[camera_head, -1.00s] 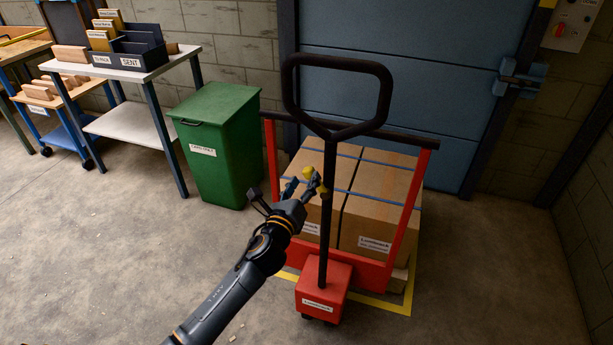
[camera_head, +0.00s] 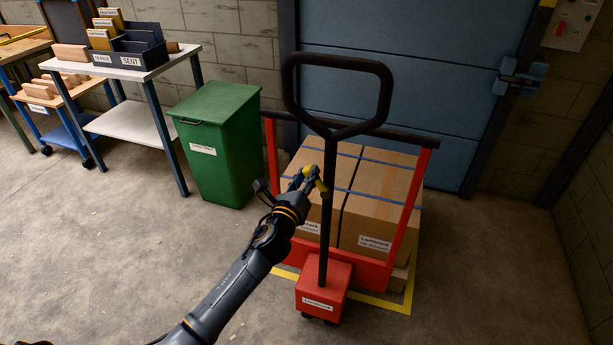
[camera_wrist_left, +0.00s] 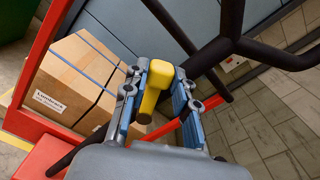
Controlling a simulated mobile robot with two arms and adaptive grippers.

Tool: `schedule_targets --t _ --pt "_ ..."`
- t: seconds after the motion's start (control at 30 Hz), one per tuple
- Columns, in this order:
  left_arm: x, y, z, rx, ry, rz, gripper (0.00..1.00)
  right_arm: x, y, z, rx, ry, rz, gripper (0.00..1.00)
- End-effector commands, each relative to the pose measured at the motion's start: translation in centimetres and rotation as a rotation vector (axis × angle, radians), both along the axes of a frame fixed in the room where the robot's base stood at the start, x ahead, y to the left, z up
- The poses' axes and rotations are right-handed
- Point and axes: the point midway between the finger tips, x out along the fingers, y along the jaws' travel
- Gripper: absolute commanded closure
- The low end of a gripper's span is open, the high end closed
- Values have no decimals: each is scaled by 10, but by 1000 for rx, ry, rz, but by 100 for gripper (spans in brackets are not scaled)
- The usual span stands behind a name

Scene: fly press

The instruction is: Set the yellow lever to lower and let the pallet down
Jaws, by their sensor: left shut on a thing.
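The yellow lever (camera_head: 309,172) is on the black shaft of the pallet truck's handle (camera_head: 326,215), and it shows close up in the left wrist view (camera_wrist_left: 154,86). My left gripper (camera_head: 306,180) is shut on the lever, with its two blue-padded fingers on either side of it (camera_wrist_left: 158,100). The red pallet truck (camera_head: 324,285) stands upright with its black loop handle at the top. The pallet (camera_head: 398,278) shows only partly under strapped cardboard boxes (camera_head: 380,205). Whether it touches the floor is hard to tell. My right gripper is not in view.
A green bin (camera_head: 217,145) stands left of the truck. A white table (camera_head: 118,62) with a dark sorter is farther left. A blue door (camera_head: 420,70) is behind the boxes. Yellow floor marking (camera_head: 380,304) runs around the load. Floor at front left and right is clear.

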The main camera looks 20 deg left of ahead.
Motion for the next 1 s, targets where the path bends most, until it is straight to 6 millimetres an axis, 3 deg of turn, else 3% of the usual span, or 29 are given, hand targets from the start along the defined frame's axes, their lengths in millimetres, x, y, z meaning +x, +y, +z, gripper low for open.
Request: schedule_targets --t 0.37,1.0 --pt "0 -7 5 97 -2 -1 100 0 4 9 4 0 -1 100" --pt "-2 -55 14 661 -22 -1 100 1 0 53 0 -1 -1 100"
